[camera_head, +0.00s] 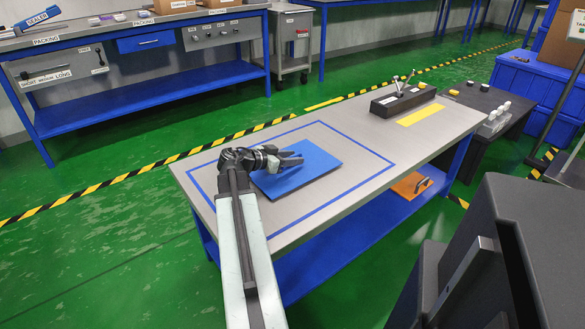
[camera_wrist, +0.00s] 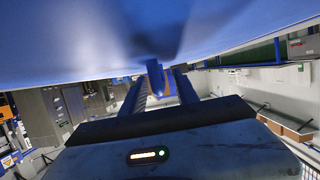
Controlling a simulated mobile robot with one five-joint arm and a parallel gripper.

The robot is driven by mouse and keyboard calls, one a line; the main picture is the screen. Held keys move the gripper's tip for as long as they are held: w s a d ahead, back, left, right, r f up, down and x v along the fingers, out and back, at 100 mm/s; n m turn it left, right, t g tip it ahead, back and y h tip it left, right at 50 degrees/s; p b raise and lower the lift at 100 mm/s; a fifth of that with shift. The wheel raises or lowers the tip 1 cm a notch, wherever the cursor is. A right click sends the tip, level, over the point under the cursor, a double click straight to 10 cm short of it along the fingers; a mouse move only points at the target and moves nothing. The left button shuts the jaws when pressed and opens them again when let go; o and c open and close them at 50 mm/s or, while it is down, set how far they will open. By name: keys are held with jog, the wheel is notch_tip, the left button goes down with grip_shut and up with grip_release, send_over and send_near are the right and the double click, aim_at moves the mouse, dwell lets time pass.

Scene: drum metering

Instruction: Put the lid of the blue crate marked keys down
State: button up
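A flat blue lid (camera_head: 312,172) is over the steel table, within the blue outline. I cannot tell whether it rests flat on the top. My gripper (camera_head: 290,158) is at the lid's far left part, low over it. In the wrist view the lid's blue surface (camera_wrist: 70,35) fills the top of the picture. A small blue knob (camera_wrist: 154,72) shows between the two fingers of my gripper (camera_wrist: 163,82). The fingers are apart, with a gap beside the knob. No keys marking is readable, and I cannot tell which crate it names.
A black box with levers (camera_head: 403,98) and a yellow strip (camera_head: 421,115) are at the table's far end. Blue crates (camera_head: 535,85) are stacked at the right. An orange board (camera_head: 411,185) lies on the lower shelf. The outlined area around the lid is clear.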

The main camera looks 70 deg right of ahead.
grip_shut()
dwell(1.3)
